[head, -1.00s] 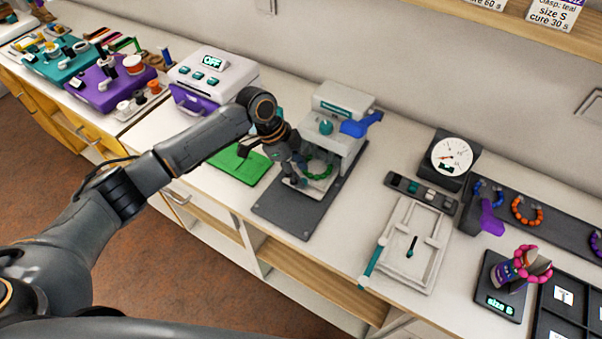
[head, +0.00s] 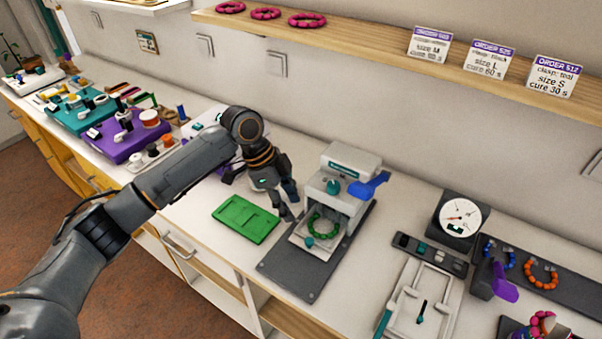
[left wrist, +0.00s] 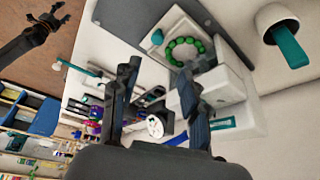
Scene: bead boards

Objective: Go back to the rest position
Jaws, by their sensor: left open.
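My left gripper (head: 286,203) is open and empty. It hangs above the counter between the green tray and the white press machine (head: 343,188). In the left wrist view its two fingers (left wrist: 160,105) stand apart with nothing between them. A green bead bracelet (head: 323,226) lies on the press's plate, and it also shows in the left wrist view (left wrist: 186,51). The gripper is apart from the bracelet. My right gripper is not identifiable in the head view.
A green tray (head: 245,220) lies left of the press. A dial gauge (head: 460,216), a white frame fixture (head: 424,300) and a bracelet rack (head: 572,286) stand to the right. A wooden shelf (head: 380,52) with order cards runs above the counter.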

